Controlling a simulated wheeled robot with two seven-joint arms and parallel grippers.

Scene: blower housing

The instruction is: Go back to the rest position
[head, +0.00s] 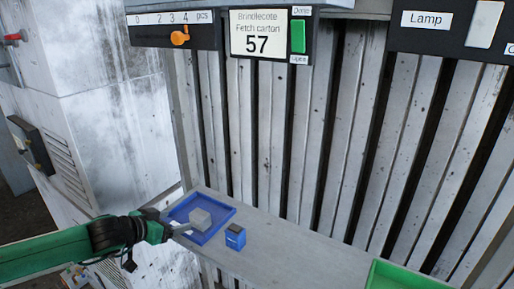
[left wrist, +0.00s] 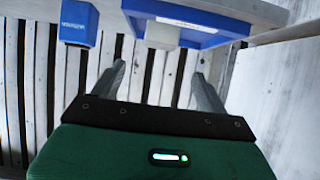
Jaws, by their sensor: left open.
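My left gripper (head: 180,230) reaches in from the left in the head view, its fingers at the near left edge of a blue tray (head: 229,208). In the left wrist view the same gripper (left wrist: 160,78) has its two fingers wide apart with nothing between them. A pale grey block (head: 200,219) sits in the blue tray, just beyond the fingertips. In the left wrist view the tray (left wrist: 190,40) is ahead of the fingers. My right gripper is in neither view.
A small blue box (head: 235,237) stands on the grey shelf (head: 285,255), right of the tray. A green tray (head: 395,276) is at the lower right. The shelf's middle is clear.

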